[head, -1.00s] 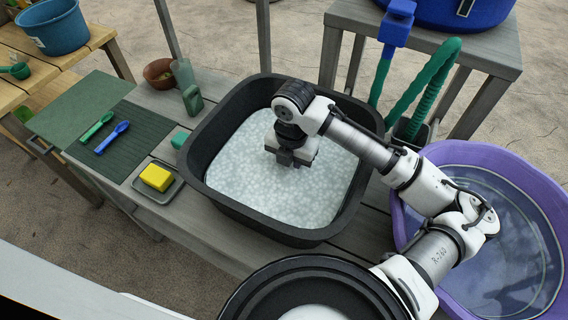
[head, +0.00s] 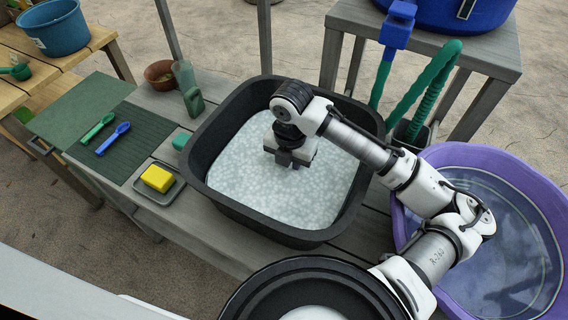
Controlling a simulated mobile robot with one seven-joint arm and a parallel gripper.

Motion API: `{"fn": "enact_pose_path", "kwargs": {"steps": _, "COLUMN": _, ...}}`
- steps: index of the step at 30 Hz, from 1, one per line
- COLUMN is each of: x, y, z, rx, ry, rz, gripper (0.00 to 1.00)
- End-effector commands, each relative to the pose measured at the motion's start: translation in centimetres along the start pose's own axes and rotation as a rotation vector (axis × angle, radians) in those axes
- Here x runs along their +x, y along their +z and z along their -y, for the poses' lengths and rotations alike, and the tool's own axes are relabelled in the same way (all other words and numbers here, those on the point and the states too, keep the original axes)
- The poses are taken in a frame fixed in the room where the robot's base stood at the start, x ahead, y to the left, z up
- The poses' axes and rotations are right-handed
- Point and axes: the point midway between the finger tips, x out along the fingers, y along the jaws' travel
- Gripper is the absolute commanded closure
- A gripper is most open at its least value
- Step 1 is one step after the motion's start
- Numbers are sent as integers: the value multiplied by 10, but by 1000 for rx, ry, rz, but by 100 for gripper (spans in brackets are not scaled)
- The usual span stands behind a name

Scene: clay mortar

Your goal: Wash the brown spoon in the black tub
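The black tub (head: 238,208) stands on the grey bench, filled with white, foamy-looking water. My gripper (head: 288,164) points down inside the tub's rim, at the foam surface near the middle. Its fingertips are hidden in the foam, so I cannot see whether it is open or holds anything. No brown spoon shows; the foam and the gripper could hide it. A green spoon (head: 97,128) and a blue spoon (head: 112,139) lie side by side on the dark green ribbed mat (head: 128,157), left of the tub.
A yellow sponge (head: 157,178) sits on a small grey dish (head: 150,193) beside the tub. A brown bowl (head: 158,73) and a green bottle (head: 187,88) stand behind it. A purple basin of water (head: 400,219) is at the right. A green hose (head: 425,90) rises behind.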

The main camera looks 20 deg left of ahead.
Motion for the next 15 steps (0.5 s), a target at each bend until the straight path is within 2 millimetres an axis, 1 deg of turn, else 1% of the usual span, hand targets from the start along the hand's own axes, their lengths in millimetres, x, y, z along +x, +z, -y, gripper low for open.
{"fn": "enact_pose_path", "kwargs": {"steps": 1, "x": 8, "y": -4, "z": -2, "rx": 3, "ry": 1, "rz": -15, "gripper": 100}}
{"fn": "enact_pose_path", "kwargs": {"steps": 9, "x": 8, "y": -12, "z": -21, "rx": -1, "ry": 1, "rz": -16, "gripper": 100}}
{"fn": "enact_pose_path", "kwargs": {"steps": 12, "x": 8, "y": -12, "z": -24, "rx": 0, "ry": 0, "rz": -15, "gripper": 100}}
{"fn": "enact_pose_path", "kwargs": {"steps": 15, "x": 8, "y": -11, "z": -21, "rx": 2, "ry": 1, "rz": -15, "gripper": 100}}
